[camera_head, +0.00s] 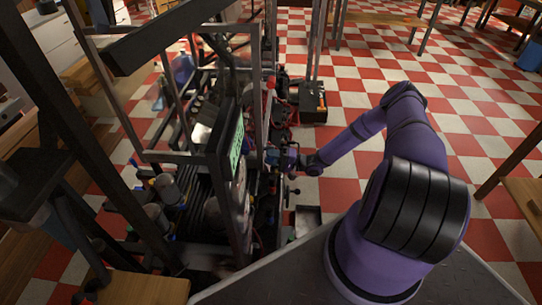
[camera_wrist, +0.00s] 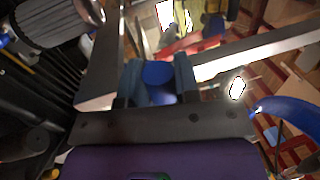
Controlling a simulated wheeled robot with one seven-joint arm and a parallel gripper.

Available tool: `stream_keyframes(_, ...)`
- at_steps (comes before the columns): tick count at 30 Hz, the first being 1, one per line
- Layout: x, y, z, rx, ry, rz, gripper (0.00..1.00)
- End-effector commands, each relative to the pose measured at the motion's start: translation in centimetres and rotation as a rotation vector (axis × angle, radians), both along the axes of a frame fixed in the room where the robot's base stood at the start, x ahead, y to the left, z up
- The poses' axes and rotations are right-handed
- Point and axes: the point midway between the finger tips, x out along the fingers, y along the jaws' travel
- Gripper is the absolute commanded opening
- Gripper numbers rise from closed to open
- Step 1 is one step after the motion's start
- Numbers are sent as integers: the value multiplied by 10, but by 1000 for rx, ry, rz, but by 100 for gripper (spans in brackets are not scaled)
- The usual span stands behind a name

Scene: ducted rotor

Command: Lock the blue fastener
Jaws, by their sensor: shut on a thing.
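My gripper (camera_wrist: 157,80) shows in the wrist view with its two blue-grey fingers close together, shut on the blue fastener (camera_wrist: 158,72). Only the fastener's rounded blue face shows between the fingers; its far side is hidden. In the head view my gripper (camera_head: 284,160) is at the right side of the dark metal frame (camera_head: 222,165), among black machine parts. The fastener itself is too small to make out there. Whether it is locked cannot be told.
Metal bars of the frame cross close to my gripper in the wrist view (camera_wrist: 250,50). A blue curved part (camera_wrist: 285,112) is at the right. Dark ribbed machinery (camera_wrist: 50,22) is at the left. Red and white checkered floor (camera_head: 355,80) lies open behind my arm.

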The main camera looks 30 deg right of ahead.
Motion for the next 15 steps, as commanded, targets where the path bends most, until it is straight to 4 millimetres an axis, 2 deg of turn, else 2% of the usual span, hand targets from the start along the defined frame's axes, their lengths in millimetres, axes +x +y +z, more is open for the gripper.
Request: stream_keyframes(15,-1,-1,-5,-43,-57,-1,0)
